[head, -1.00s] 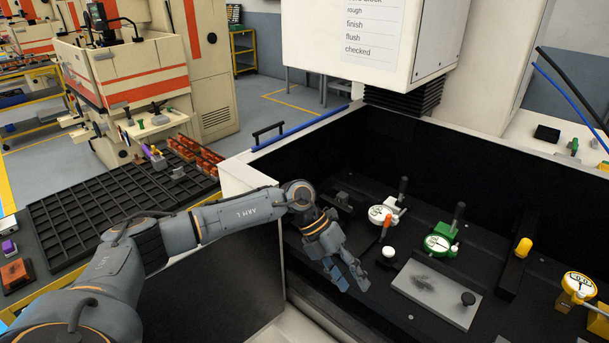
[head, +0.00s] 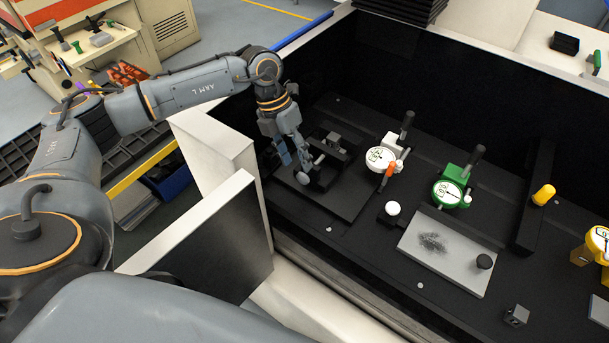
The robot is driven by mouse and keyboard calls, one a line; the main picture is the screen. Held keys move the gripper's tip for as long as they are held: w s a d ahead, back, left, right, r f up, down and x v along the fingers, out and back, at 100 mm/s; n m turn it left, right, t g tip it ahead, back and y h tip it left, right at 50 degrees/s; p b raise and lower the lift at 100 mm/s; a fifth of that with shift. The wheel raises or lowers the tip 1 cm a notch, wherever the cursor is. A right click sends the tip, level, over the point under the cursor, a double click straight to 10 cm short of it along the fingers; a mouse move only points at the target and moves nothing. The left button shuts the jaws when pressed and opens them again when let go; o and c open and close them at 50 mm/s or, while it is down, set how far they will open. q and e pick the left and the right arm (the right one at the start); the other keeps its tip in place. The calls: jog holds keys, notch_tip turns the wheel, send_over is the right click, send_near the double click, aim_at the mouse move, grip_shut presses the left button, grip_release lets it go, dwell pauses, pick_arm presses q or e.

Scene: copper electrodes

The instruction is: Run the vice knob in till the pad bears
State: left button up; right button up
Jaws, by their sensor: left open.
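A small dark vice (head: 338,150) stands on a black plate at the left end of the tank. A round grey knob (head: 302,178) sits at its near left side, on what looks like the end of its screw. My left gripper (head: 296,160) points down just above the knob, with its fingers open. I cannot tell whether a finger touches the knob. The gripper partly covers the vice's left side. The vice's pad is too small and dark to make out, so any gap at it cannot be told. My right gripper is not in view.
A white dial gauge (head: 380,158) with an orange lever stands right of the vice, then a green gauge (head: 447,193). A white button (head: 393,208) and a grey plate (head: 447,252) lie nearer. The tank's pale wall (head: 215,150) rises left of the gripper.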

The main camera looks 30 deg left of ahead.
aim_at(301, 173)
pick_arm(q)
jog(key=b+x, duration=0.1)
jog(key=x, duration=0.2)
jog(key=b+x, duration=0.1)
jog(key=x, duration=0.1)
jog(key=shift+w+a+f+b, duration=0.1)
jog(key=shift+w+f+b, duration=0.2)
jog(key=shift+f, duration=0.05)
jog(key=shift+r, duration=0.25)
jog(key=shift+f, duration=0.35)
jog(key=shift+c, duration=1.3)
jog(key=c, duration=0.7)
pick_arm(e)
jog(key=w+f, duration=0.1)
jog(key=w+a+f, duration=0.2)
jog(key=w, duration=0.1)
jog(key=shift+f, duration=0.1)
